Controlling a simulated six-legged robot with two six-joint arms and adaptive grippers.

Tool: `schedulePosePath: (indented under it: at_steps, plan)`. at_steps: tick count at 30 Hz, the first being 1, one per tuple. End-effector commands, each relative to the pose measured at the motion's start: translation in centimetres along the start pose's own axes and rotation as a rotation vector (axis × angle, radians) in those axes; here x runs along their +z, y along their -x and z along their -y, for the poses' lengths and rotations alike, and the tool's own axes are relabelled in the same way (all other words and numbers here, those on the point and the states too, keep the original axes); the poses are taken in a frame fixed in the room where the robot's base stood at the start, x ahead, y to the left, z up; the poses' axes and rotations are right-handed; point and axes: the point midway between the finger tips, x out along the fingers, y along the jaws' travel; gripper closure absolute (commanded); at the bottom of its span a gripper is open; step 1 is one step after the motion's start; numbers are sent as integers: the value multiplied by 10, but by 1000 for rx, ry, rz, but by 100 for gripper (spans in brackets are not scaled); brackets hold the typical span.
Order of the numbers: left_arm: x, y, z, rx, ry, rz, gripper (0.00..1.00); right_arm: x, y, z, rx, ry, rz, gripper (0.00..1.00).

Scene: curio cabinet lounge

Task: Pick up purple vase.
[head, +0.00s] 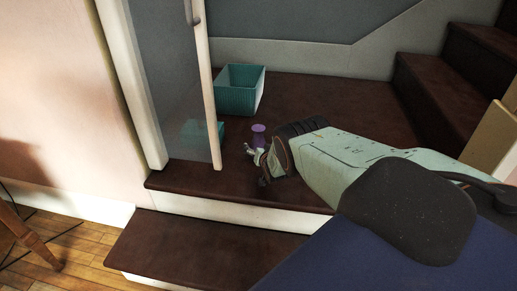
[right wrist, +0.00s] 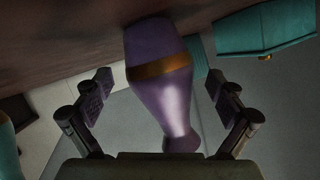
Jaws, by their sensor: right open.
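The purple vase (head: 258,129) stands on the dark brown landing, just beyond my right gripper (head: 257,163) in the head view. In the right wrist view the vase (right wrist: 162,85) is glossy purple with a gold band and a narrowing neck. It lies between the two spread fingers of my right gripper (right wrist: 160,97), with a visible gap on each side. The right gripper is open and empty. In the head view the gripper and arm hide the lower front of the vase. My left gripper does not show.
A teal open box (head: 240,92) stands on the landing behind the vase. A glass door (head: 182,85) with a pale frame stands close on the left, with a teal thing (head: 203,131) showing through it. Dark stairs (head: 455,85) rise at right. The landing's front edge drops to a lower step.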

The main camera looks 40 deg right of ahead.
Motion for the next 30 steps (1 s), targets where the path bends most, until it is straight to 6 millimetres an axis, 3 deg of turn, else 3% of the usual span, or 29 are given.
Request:
schedulePosePath:
  at_steps: [5, 27, 30]
  plan:
    - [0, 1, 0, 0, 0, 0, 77, -1, 0, 0, 0, 0, -1, 5]
    - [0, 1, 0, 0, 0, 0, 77, -1, 0, 0, 0, 0, -1, 68]
    - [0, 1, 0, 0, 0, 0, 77, -2, 0, 1, -1, -1, -4, 72]
